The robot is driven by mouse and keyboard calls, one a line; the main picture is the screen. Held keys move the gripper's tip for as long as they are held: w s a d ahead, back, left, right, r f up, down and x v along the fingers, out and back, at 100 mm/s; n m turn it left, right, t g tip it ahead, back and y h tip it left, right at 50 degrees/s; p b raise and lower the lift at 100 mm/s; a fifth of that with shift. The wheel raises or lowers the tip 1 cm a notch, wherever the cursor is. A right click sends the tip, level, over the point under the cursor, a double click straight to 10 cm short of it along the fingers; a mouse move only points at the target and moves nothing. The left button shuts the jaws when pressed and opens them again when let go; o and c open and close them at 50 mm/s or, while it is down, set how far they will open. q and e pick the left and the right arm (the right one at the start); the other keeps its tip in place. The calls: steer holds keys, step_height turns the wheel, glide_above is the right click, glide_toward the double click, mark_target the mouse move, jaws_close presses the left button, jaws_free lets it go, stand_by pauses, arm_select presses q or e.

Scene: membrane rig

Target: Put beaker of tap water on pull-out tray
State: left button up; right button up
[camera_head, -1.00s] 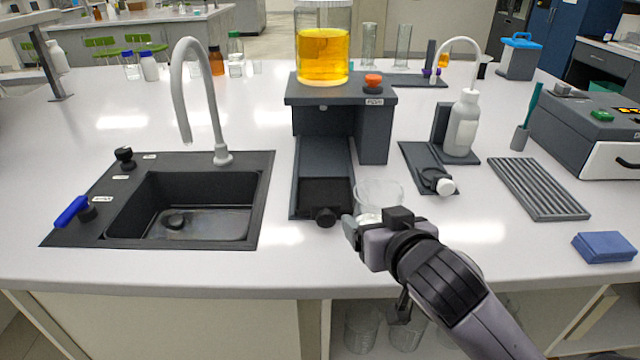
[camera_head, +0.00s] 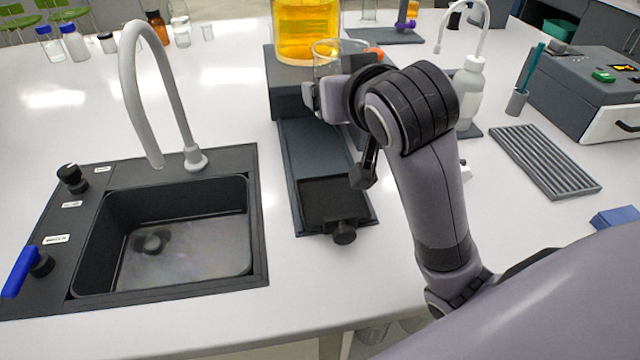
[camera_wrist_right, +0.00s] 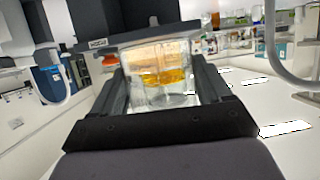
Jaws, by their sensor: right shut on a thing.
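The clear glass beaker (camera_head: 333,62) is held up by my right gripper (camera_head: 325,98), in front of the rig's upper block. Its lower part is hidden behind the gripper in the head view. In the right wrist view the beaker (camera_wrist_right: 160,88) stands between the two dark fingers, and amber colour shows through it. The pull-out tray (camera_head: 330,200) extends forward from the rig's base, a dark plate with a black knob at its front. The beaker is apart from the tray, above and behind its front plate. My left gripper is not in view.
A jar of yellow liquid (camera_head: 305,30) sits on the rig (camera_head: 290,80). A sink with a tall grey tap (camera_head: 130,90) is to the left. A white wash bottle (camera_head: 467,90) and a ribbed grey rack (camera_head: 545,160) are to the right. Bare counter lies between.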

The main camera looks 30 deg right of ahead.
mark_target(332, 203)
steer(key=shift+w+a+r, duration=0.1)
steer(key=shift+w+r, duration=0.1)
steer(key=shift+r, duration=0.1)
steer(key=shift+w+f, duration=0.1)
step_height(332, 203, down, 20)
steer(key=shift+r, duration=0.2)
stand_by(0.3)
